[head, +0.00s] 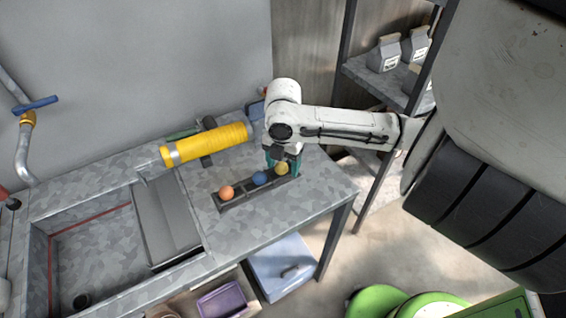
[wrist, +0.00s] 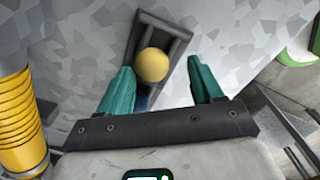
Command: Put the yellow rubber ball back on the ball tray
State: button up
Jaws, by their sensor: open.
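The yellow rubber ball (wrist: 151,65) sits at the end of the dark ball tray (wrist: 177,25), between and a little beyond my open gripper's fingertips (wrist: 163,78) in the wrist view. The gripper touches neither side of it as far as I can see. In the head view the yellow ball (head: 282,168) is at the tray's right end, just beside my gripper (head: 283,165). The tray (head: 240,199) also holds an orange ball (head: 226,192) at its left end and a blue ball (head: 259,179) in the middle.
A yellow ribbed hose roll (head: 207,144) lies behind the tray on the grey counter (head: 260,222). A sink basin (head: 90,255) opens at the left. A shelf with grey cartons (head: 385,52) stands at the right. Clear counter lies in front of the tray.

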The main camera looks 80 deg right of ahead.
aim_at(283, 167)
jog(key=shift+r, duration=0.1)
notch_tip(283, 167, up, 12)
dwell(0.5)
dwell(0.5)
